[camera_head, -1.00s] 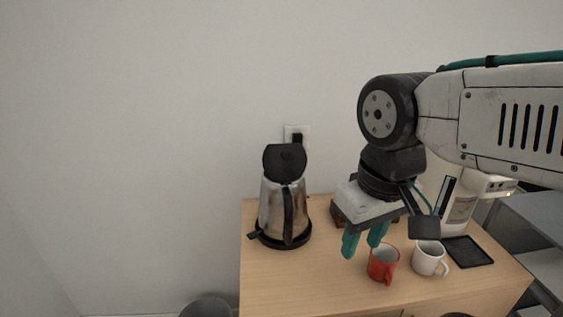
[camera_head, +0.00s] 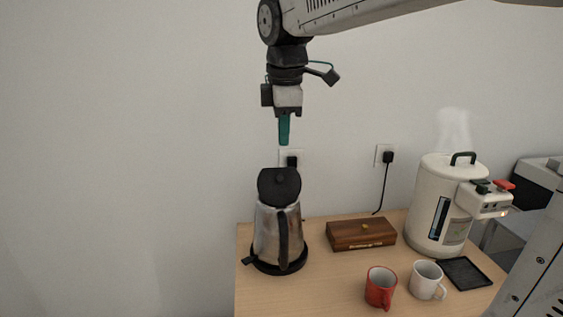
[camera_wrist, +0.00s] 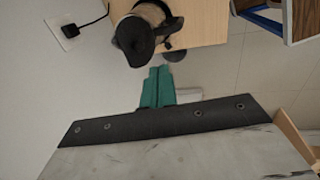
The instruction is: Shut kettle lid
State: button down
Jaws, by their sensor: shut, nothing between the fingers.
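The kettle (camera_head: 268,235) is silver metal with a black handle and stands on its round black base (camera_head: 262,267) at the left end of the counter. Its black lid (camera_head: 279,186) is raised and tilted up over the top. In the wrist view the black lid (camera_wrist: 134,39) shows at the upper middle, ahead of the fingertips. My gripper (camera_head: 284,143) points down above the lid, apart from it, with its green fingers together and empty. The gripper also shows in the wrist view (camera_wrist: 160,70).
A wooden box (camera_head: 361,234), a red mug (camera_head: 381,287), a white mug (camera_head: 427,279) and a black tray (camera_head: 464,273) are on the counter (camera_head: 325,285). A steaming white boiler (camera_head: 435,205) stands at the right. Wall sockets are behind the kettle and box.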

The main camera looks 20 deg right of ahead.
send_near(280, 184)
jog(key=s+a+f, duration=0.1)
jog(key=s+f, duration=0.2)
jog(key=s, duration=0.1)
jog(key=w, duration=0.1)
jog(key=w+f, duration=0.1)
jog(key=w+d, duration=0.1)
jog(key=shift+w+f, duration=0.15)
jog(key=shift+f, duration=0.2)
jog(key=shift+w+a, duration=0.1)
jog(key=shift+a, duration=0.05)
